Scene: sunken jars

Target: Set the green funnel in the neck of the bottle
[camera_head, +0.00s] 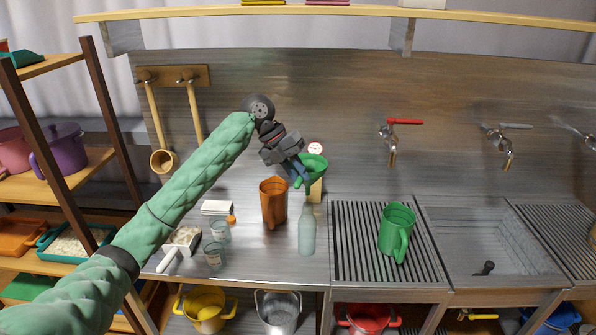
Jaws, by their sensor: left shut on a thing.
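The green funnel (313,166) is held in the air by my left gripper (299,170), which is shut on its left side. The bottle (307,232), pale and translucent blue-green, stands upright on the steel counter. The funnel is above the bottle and a little to its right in the picture, with a visible gap between them. Part of the funnel's left side is hidden by the gripper fingers. My right gripper is not in view.
An orange jug (272,202) stands left of the bottle. Glass jars (215,254) and a white box (217,207) are further left. A green jug (396,232) stands on the ribbed drainboard (350,250), beside the sink (490,235). Taps (392,150) stick out of the back wall.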

